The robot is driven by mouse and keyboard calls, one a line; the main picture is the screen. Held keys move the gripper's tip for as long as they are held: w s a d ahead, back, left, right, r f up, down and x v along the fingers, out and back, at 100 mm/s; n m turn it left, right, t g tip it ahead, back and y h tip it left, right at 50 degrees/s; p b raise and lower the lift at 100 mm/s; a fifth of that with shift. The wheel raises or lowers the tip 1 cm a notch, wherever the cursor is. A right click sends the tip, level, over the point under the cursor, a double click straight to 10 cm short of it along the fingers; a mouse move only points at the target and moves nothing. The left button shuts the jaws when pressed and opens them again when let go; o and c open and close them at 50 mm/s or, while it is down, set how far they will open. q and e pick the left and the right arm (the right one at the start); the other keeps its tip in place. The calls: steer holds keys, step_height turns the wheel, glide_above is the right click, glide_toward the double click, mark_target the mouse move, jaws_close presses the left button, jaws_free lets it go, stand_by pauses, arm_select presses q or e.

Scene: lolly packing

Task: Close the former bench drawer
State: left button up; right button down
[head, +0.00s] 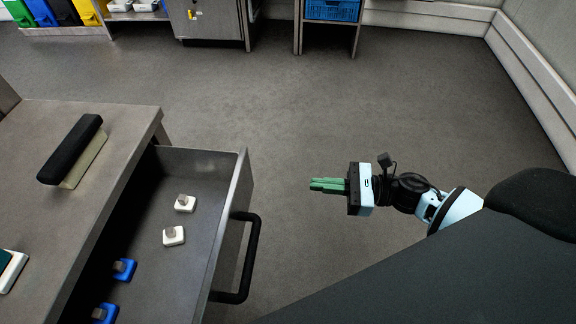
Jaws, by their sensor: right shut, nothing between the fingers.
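The bench drawer (234,205) stands pulled open from the metal bench (95,140) at the left. Its front carries a black bar handle (249,262). Inside lie two white pieces with grey knobs (174,236) and two blue pieces (124,269). My right gripper (312,185), with green fingers, is shut and empty. It is in the air to the right of the drawer front, apart from the handle. My left gripper is not in view.
A black-handled scraper-like tool (72,150) lies on the bench top. The grey floor (330,110) between drawer and right wall is clear. A stand with a blue crate (332,10), a metal cabinet (207,22) and coloured bins (40,12) stand at the back.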

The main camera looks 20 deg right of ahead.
mark_target(249, 178)
steer(key=p+x, duration=0.2)
steer(key=x, duration=1)
steer(key=shift+w+a+r+p, duration=0.15)
steer(key=shift+p, duration=0.15)
steer(key=shift+w+a, duration=0.25)
steer(key=shift+a, duration=0.25)
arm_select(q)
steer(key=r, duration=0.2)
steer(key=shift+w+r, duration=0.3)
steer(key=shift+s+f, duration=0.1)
arm_select(e)
steer(key=shift+a, duration=0.1)
